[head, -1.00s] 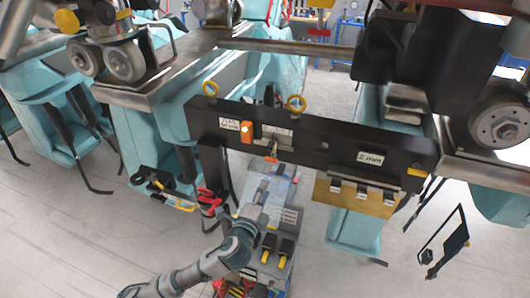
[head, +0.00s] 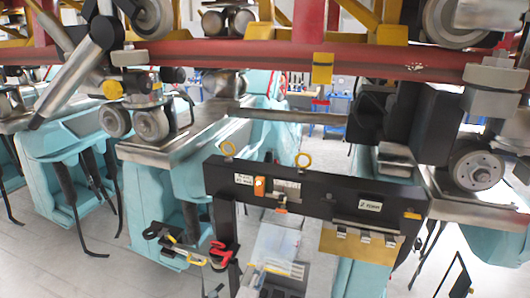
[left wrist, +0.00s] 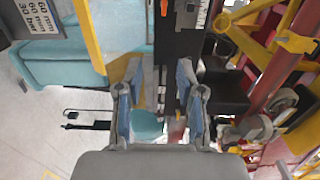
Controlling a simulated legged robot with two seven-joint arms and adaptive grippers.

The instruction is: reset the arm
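My left gripper (left wrist: 159,78) shows in the left wrist view with its two blue-padded fingers apart and nothing held between them. Beyond the fingers is a black upright part, with a pale floor to the left. In the head view a dark piece that may be my left arm (head: 250,283) shows at the bottom edge; its fingers cannot be made out there. My right gripper is in neither view.
A black beam (head: 315,196) with yellow rings and a brass-coloured plate (head: 359,244) crosses the head view. Teal supports (head: 75,150), wheels (head: 152,123) and a red rail (head: 260,55) surround it. Red-handled tools (head: 220,252) hang at its left. Floor shows at lower left.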

